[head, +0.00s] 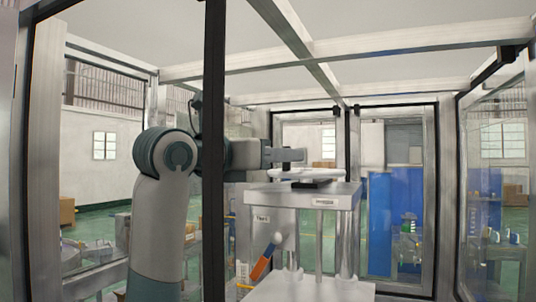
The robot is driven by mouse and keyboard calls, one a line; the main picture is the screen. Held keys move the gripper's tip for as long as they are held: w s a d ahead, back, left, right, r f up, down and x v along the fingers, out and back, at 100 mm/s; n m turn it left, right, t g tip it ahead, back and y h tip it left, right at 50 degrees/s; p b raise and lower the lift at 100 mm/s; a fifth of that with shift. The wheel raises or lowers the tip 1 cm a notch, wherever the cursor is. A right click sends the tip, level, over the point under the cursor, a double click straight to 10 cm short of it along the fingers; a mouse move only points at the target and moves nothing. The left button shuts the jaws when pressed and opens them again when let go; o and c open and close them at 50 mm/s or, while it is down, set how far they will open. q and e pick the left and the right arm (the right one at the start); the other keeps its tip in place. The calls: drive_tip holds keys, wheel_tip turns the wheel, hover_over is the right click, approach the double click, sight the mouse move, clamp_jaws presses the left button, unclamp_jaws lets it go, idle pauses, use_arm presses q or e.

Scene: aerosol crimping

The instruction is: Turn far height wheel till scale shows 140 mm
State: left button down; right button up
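A pale hand wheel (308,174) lies flat on top of a grey metal machine (300,196). It is the only wheel I can make out. A dark piece (311,184) sits just under its near rim. My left arm comes in from the left, behind a dark upright post. My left gripper (292,155) is level with the wheel's top, just above and behind its left part. I cannot tell whether it touches the wheel or whether its fingers are open. My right gripper is out of view.
A lever with an orange and blue handle (262,264) sticks out at the machine's front left. A dark post (214,150) stands left of the machine. Metal framing with clear panels surrounds the area. A blue cabinet (382,225) stands behind to the right.

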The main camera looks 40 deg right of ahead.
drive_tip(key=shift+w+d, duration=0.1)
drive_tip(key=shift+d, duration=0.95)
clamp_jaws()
